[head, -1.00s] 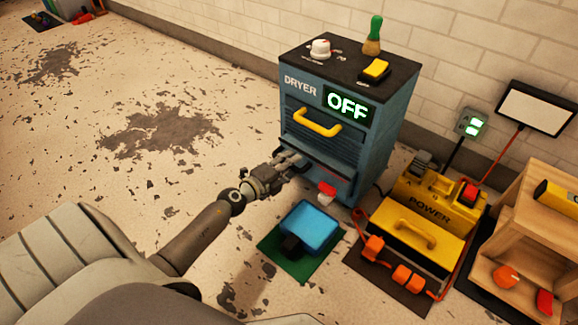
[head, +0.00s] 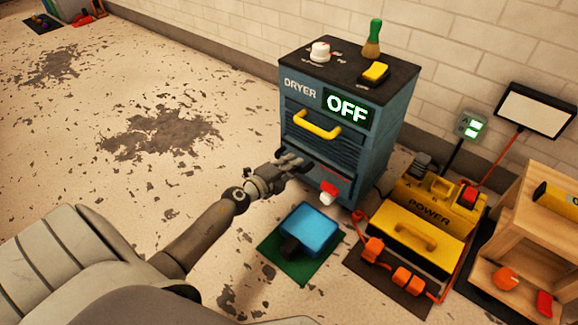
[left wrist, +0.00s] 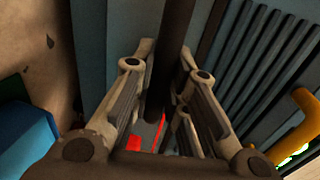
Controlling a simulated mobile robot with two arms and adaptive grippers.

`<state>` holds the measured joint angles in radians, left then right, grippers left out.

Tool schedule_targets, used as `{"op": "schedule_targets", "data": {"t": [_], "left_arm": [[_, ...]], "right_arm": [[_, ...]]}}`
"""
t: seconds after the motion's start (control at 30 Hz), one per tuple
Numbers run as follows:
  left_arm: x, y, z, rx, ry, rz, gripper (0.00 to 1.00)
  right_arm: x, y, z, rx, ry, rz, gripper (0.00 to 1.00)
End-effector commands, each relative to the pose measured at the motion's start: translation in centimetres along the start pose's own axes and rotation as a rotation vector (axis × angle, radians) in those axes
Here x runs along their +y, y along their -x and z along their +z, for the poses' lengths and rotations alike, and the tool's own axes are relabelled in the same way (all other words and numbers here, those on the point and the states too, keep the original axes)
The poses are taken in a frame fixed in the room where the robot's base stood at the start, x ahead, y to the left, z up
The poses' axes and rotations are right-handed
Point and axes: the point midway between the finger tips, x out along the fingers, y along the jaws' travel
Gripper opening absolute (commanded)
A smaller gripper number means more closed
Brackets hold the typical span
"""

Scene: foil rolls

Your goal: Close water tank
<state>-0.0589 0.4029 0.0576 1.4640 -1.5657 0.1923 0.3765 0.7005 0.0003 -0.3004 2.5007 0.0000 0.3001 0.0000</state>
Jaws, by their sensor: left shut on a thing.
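The blue dryer (head: 300,150) stands by the wall, its display reading OFF. Low on its front is the water tank panel (head: 343,188), with a red and white piece (head: 328,190) at its lower part. The panel looks nearly flush with the front; I cannot tell whether it is fully closed. My left gripper (head: 294,164) is at the dryer's lower front left. In the left wrist view its fingers (left wrist: 165,105) flank a dark bar (left wrist: 170,50) and are shut on it. A red part (left wrist: 160,135) shows beyond the fingers. My right gripper is not in view.
A blue container (head: 314,226) with a black part sits on a green mat (head: 300,275), just in front of the dryer. A yellow power box (head: 430,215) with orange plugs (head: 400,275) stands to the right, beside a wooden shelf (head: 510,215).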

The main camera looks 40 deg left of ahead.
Motion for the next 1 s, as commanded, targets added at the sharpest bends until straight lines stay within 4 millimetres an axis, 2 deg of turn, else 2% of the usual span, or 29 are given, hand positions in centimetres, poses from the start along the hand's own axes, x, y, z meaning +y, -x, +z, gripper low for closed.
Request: {"op": "schedule_targets", "data": {"t": [0.1,0.2,0.53,0.57,0.7,1.0], "left_arm": [[-0.4,-1.6,0.1,-0.002,0.002,0.001,0.00],[-0.5,-2.4,0.1,-0.002,0.002,0.002,0.00],[-0.7,-2.7,0.2,-0.005,-0.001,-0.001,0.00],[-0.7,-2.7,0.2,-0.005,-0.001,-0.001,0.17],[-0.7,-2.7,0.2,-0.004,-0.001,-0.001,0.35],[-0.6,-2.6,0.1,-0.002,-0.001,0.001,0.37]], "right_arm": [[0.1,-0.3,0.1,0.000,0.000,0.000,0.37],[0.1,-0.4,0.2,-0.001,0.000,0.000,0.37],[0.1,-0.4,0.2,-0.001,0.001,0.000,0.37],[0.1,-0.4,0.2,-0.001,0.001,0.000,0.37],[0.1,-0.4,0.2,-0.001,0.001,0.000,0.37],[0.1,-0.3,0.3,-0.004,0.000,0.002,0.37]]}}
